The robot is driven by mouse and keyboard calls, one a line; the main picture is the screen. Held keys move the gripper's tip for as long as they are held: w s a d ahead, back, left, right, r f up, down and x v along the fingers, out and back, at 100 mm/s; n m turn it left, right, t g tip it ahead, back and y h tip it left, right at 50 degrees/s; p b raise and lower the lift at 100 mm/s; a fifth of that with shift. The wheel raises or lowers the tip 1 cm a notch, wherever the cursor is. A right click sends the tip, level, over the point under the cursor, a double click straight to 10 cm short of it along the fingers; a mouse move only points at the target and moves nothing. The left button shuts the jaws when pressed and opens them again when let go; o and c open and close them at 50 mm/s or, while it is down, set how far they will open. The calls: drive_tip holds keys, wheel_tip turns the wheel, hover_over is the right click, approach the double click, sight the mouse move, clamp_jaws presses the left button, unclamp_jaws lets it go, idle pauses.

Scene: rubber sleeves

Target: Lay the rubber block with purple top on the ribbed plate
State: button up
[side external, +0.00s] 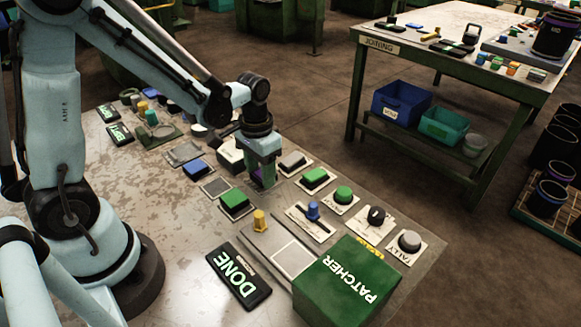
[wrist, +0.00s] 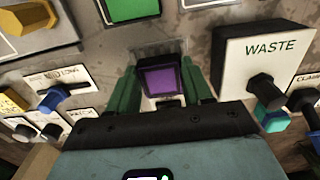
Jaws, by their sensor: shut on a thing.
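The rubber block with purple top (wrist: 165,80) is between the two green fingers of my gripper (wrist: 162,88) in the wrist view. My gripper is shut on it, and its purple face points up toward the wrist camera. A pale flat patch shows on the panel around the block; I cannot tell if it is ribbed or if the block touches it. In the side view my gripper (side external: 263,182) is low over the middle of the panel, and its fingers mostly hide the block. I cannot single out the ribbed plate; a grey square plate (side external: 215,187) lies to the left.
A white WASTE box (wrist: 262,50) stands close to my gripper, with a black knob (wrist: 262,86) near it. Green buttons (side external: 235,201) (side external: 315,178) flank my gripper. A yellow knob (side external: 260,220), a blue knob (side external: 313,211) and the green PATCHER box (side external: 350,285) stand nearer the front.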

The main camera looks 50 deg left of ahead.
drive_tip(key=shift+f, duration=0.15)
drive_tip(key=o, duration=1.1)
drive_tip(key=shift+o, duration=0.2)
wheel_tip(320, 180, up, 12)
drive_tip(key=s+t, duration=0.1)
drive_tip(key=t, duration=0.1)
drive_tip(key=s+d+t, duration=0.1)
drive_tip(key=s+t, duration=0.1)
drive_tip(key=s+d+t, duration=0.1)
drive_tip(key=t, duration=0.2)
drive_tip(key=shift+s+d+r, duration=0.25)
drive_tip(key=shift+s+r, duration=0.15)
